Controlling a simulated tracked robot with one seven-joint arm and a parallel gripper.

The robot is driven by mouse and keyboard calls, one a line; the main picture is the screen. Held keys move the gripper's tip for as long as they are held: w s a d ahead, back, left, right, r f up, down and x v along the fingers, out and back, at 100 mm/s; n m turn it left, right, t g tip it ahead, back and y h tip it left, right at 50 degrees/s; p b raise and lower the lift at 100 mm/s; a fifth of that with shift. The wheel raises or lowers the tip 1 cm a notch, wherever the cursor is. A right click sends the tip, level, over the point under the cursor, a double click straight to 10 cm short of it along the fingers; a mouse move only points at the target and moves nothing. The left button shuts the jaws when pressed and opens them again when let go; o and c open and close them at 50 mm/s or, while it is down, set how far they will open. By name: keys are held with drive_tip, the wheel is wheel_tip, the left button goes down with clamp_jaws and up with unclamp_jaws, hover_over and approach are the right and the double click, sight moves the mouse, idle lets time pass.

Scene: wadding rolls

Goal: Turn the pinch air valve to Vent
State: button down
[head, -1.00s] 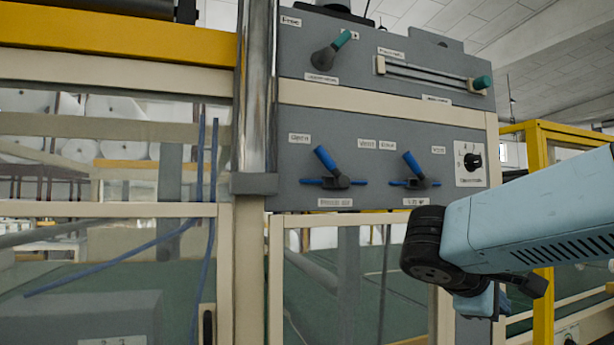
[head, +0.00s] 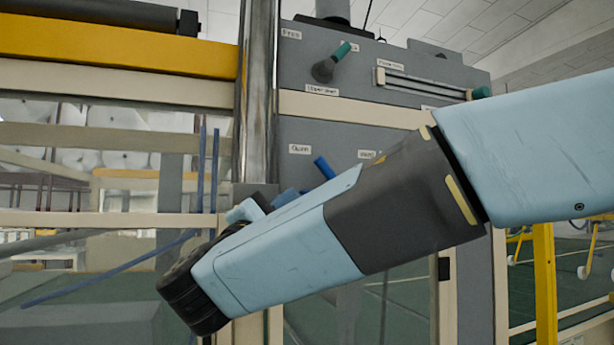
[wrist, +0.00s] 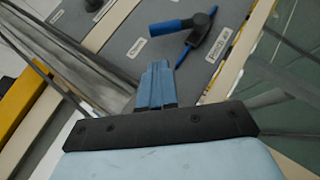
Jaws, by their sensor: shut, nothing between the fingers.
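The pinch air valve has a blue lever (wrist: 172,23) on a dark hub (wrist: 203,22), with a blue tube running from it. In the wrist view the lever points toward the label reading Open (wrist: 137,47). My gripper (wrist: 157,70) is shut and empty. Its fingertips point at the panel just below and left of the lever in the wrist view, and appear apart from it.
The grey panel (head: 330,137) also carries a green-tipped upper lever (head: 342,50) and a slider (head: 420,84). A shiny vertical column (head: 257,90) stands left of the panel, close to my gripper. My arm hides the second blue lever and the dial.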

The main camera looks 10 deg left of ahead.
drive_tip(key=shift+s+a, duration=0.15)
drive_tip(key=shift+a, duration=0.05)
drive_tip(key=shift+r, duration=0.1)
drive_tip(key=x, duration=1)
